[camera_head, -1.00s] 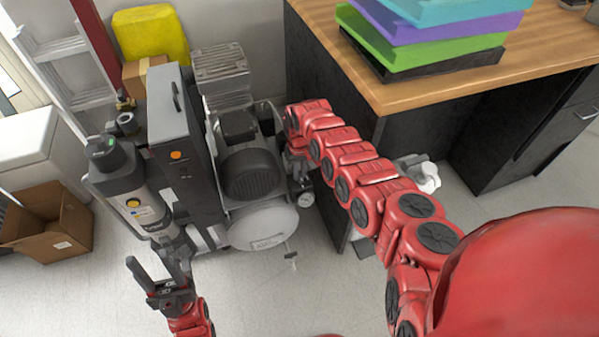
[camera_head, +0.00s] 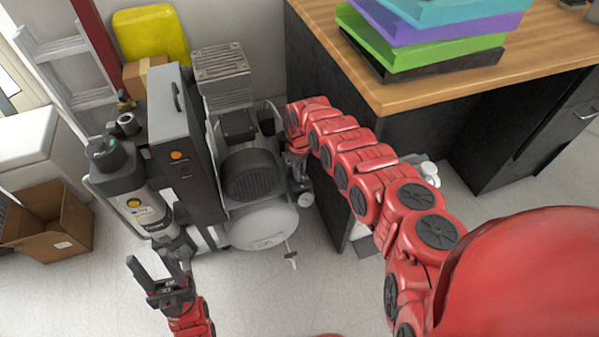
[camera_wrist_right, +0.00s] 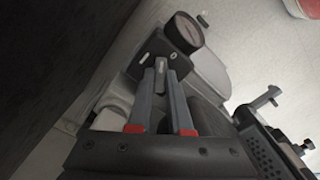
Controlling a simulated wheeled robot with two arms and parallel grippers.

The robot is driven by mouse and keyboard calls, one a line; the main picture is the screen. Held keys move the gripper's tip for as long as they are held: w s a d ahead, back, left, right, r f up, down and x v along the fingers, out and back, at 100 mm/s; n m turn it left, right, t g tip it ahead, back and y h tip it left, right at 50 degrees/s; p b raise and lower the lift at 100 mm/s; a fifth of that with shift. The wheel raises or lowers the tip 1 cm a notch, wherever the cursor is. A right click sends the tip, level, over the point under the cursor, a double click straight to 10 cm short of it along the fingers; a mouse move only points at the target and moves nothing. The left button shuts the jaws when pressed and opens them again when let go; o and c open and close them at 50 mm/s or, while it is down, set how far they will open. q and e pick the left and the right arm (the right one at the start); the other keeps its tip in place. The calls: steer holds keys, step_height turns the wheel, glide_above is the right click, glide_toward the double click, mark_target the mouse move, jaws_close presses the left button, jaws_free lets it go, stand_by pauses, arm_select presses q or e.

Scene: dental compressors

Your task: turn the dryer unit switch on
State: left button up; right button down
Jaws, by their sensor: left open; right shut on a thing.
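The compressor (camera_head: 262,226) stands on the floor with a white tank, a dark motor and a tall grey dryer cabinet (camera_head: 181,125) on its left. In the right wrist view, a black box (camera_wrist_right: 150,62) sits beside a round gauge (camera_wrist_right: 184,32). My right gripper (camera_wrist_right: 161,66) is shut on a small dark part at this box; the fingertips hide most of it. In the head view, my right gripper (camera_head: 296,172) is at the compressor's right side, partly hidden by its own arm. My left gripper (camera_head: 150,276) is open and empty, in front of the cylinder unit.
A grey and black cylinder unit (camera_head: 128,185) stands left of the cabinet. A desk (camera_head: 440,87) with stacked coloured trays is close on the right. A cardboard box (camera_head: 48,225) lies at the left. Floor in front is clear.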

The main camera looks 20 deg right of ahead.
steer(key=n, duration=0.5)
steer(key=shift+n+b, duration=0.3)
steer(key=n, duration=0.5)
steer(key=shift+b, duration=0.35)
steer(key=shift+n, duration=0.3)
steer(key=c, duration=0.8)
jaws_free()
steer(key=shift+c, duration=0.2)
step_height(320, 180, up, 17)
steer(key=p, duration=0.4)
steer(key=shift+r, duration=0.2)
